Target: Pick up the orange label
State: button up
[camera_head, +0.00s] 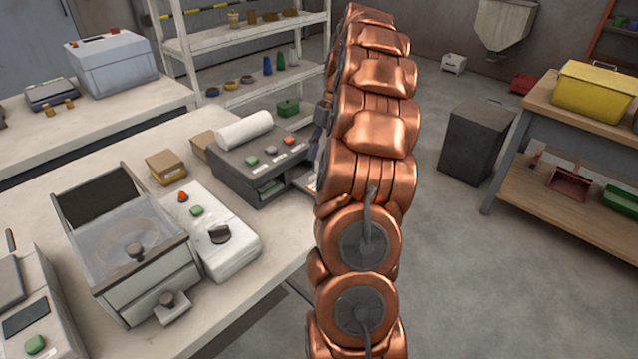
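I cannot make out a clear orange label. A dark grey printer-like machine (243,176) with a white paper roll (243,130) stands at the right end of the bench. What seems to be my gripper (318,142) shows only as a sliver of grey and purplish parts beside the arm, above that tray. My arm hides the rest, and its fingers cannot be read.
A clear-lidded hopper machine (140,290) and a white control box (222,262) stand on the bench (75,190). A cardboard box (166,165) sits behind them. A grey bin (474,142) and a wooden shelf table (560,118) with a yellow crate (594,92) stand right. Floor between is clear.

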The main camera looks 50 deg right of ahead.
aim_at(315, 173)
jog(key=shift+p+x, duration=0.65)
jog(key=shift+x, duration=1.75)
jog(key=shift+a, duration=0.1)
grip_shut()
